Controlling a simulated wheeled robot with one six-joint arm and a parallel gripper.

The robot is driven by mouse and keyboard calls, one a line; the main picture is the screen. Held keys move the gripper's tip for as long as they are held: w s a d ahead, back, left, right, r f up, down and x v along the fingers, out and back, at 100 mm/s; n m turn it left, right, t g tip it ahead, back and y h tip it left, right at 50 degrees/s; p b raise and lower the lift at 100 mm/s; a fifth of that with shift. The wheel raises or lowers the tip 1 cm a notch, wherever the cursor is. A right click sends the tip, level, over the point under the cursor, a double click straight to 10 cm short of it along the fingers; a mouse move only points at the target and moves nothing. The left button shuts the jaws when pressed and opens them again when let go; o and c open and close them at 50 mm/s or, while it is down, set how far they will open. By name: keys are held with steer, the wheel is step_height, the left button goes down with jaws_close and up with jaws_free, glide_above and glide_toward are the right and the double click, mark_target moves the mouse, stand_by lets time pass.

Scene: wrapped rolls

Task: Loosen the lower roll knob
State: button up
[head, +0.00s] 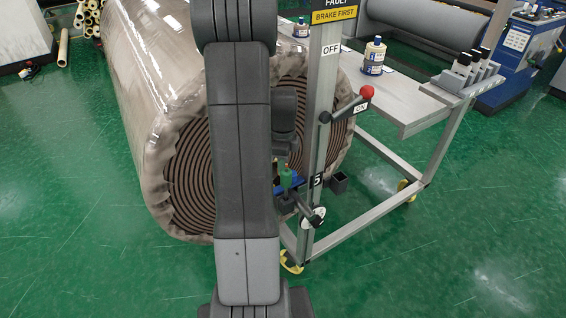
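A dark knob (316,219) sits low on the upright metal post, by a pale round plate and below a label reading 5 (316,181). I take it for the lower roll knob, but its markings are too small to read. My arm stands upright across the middle of the head view and covers much of the area left of the post. My wrist shows just left of the post, above the knob. Small green and blue parts (287,178) show below my wrist. I cannot tell whether they belong to my gripper. My fingertips cannot be made out.
A large wrapped roll (130,90) stands behind my arm. A lever with a red ball (367,92) sticks out right of the post, at the ON label. A metal frame table (405,100) with a bottle (374,57) stands right.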

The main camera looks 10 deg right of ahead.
steer(key=shift+n, duration=0.8)
steer(key=o, duration=1)
steer(key=shift+r, duration=0.1)
step_height(320, 180, up, 14)
steer(key=shift+f, duration=0.15)
